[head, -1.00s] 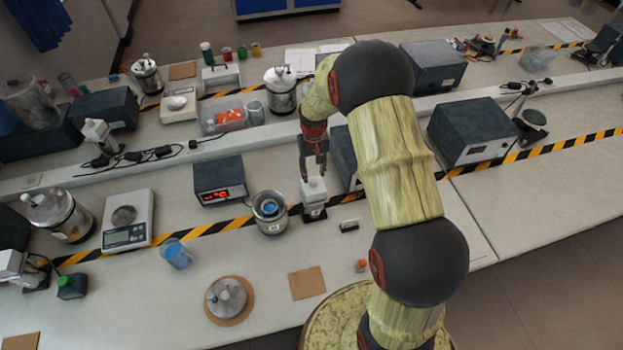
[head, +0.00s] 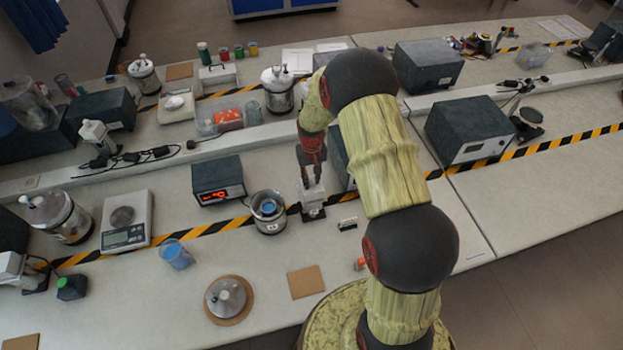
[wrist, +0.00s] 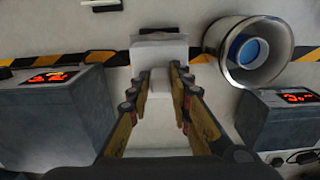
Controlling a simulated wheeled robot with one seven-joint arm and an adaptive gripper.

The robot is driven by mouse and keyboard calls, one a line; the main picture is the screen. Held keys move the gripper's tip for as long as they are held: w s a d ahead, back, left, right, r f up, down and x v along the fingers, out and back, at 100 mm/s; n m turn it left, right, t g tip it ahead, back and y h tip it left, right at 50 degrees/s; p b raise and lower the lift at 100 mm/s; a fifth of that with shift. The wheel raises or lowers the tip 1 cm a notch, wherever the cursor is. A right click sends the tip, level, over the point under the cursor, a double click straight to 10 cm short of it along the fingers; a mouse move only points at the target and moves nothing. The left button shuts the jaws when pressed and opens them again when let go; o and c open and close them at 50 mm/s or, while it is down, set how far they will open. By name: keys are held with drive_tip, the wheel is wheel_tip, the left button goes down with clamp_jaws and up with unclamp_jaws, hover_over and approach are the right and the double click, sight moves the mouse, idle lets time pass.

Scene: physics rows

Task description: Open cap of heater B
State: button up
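I cannot read any letter that marks heater B. A metal cylindrical vessel (head: 269,212) stands uncapped on the bench with a blue round thing inside, and it shows at upper right in the wrist view (wrist: 250,52). A metal lid with a knob (head: 229,296) lies on a round brown board. My gripper (head: 311,184) points down at a small white device with a dark base (head: 313,203), right of the uncapped vessel. In the wrist view my two fingers (wrist: 159,78) stand on either side of its white upper part. Whether they press on it is not clear.
Capped metal vessels stand at left (head: 60,216), back left (head: 144,74) and back middle (head: 278,89). A dark box with a red display (head: 218,181) is behind the uncapped vessel. A blue beaker (head: 176,254) and flat brown square (head: 306,282) are in front.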

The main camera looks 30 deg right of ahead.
clamp_jaws()
